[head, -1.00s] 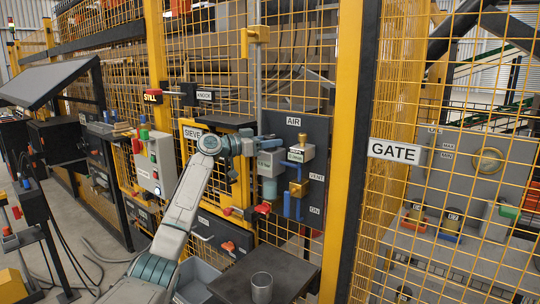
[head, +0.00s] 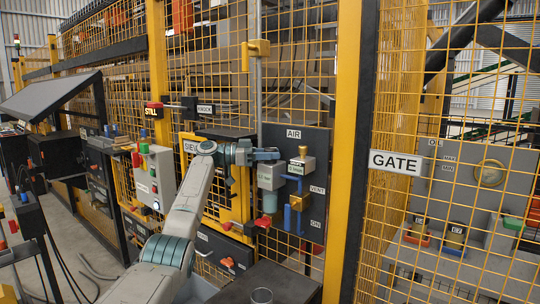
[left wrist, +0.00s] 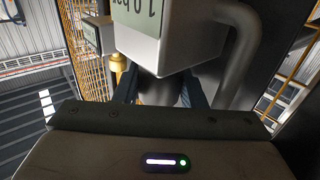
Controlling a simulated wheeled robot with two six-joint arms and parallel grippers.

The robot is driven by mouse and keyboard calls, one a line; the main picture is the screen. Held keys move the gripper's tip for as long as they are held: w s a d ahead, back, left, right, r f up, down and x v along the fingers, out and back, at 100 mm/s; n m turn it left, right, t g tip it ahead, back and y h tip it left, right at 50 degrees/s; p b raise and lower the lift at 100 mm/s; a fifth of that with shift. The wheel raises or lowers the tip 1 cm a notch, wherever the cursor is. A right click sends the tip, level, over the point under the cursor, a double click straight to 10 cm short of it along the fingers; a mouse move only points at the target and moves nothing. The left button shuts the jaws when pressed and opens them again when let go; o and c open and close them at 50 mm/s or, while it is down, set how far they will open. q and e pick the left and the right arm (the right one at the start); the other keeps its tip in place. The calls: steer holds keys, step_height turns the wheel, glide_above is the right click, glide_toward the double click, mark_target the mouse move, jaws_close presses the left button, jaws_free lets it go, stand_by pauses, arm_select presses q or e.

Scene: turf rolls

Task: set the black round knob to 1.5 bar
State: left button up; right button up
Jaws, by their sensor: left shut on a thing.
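My left gripper (head: 268,154) reaches the air panel from the left, just above a grey box with a small display (head: 270,176). In the left wrist view, which sees the box upside down, my left gripper (left wrist: 162,92) is shut on the black round knob (left wrist: 163,88) at the end of this grey box (left wrist: 180,45). Its green display (left wrist: 138,14) is partly cut off by the frame and seems to read 1.0 bar. The knob is hidden by the fingers in the head view. My right gripper is not in view.
Beside the box are a brass-topped unit (head: 301,164) and blue pipes with a blue handle (head: 287,217). Yellow mesh fence and a GATE sign (head: 396,163) are at right.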

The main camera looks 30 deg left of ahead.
arm_select(q)
steer(key=shift+f, duration=0.15)
steer(key=o, duration=1)
steer(key=shift+s+r, duration=0.15)
steer(key=shift+r, duration=0.1)
steer(key=shift+r, duration=0.1)
steer(key=shift+n+t+y, duration=0.4)
steer(key=shift+t, duration=0.1)
